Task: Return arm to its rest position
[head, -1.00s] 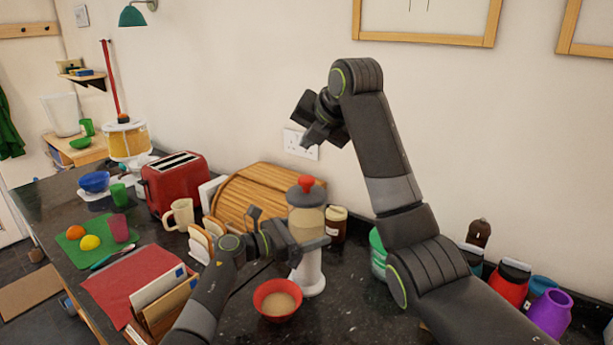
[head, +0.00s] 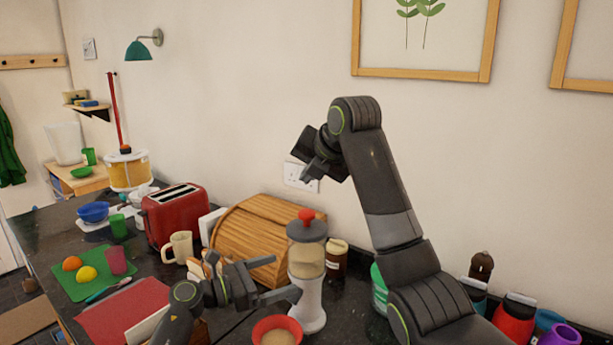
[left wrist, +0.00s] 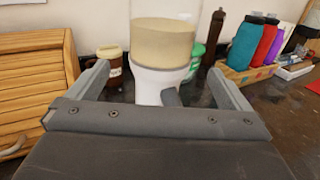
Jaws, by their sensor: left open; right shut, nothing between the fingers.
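My left gripper (head: 286,277) is low over the counter, open and empty, beside the dispenser (head: 308,255). The dispenser has a red knob, a grey lid, a clear body with beige contents and a white base. In the left wrist view the dispenser (left wrist: 165,45) stands beyond and between the spread fingers (left wrist: 160,82), with no grip on it. A red bowl (head: 277,330) with beige contents sits below the left gripper, cut by the frame's bottom edge. My right gripper (head: 305,160) is raised in front of the wall, shut and empty.
A wooden bread box (head: 255,240) and a brown jar (head: 336,258) stand close behind the left gripper. A mug (head: 178,247) and red toaster (head: 175,215) are to the left. Bottles (head: 515,318) stand at the right. The wall before the right gripper is bare except for a socket (head: 300,177).

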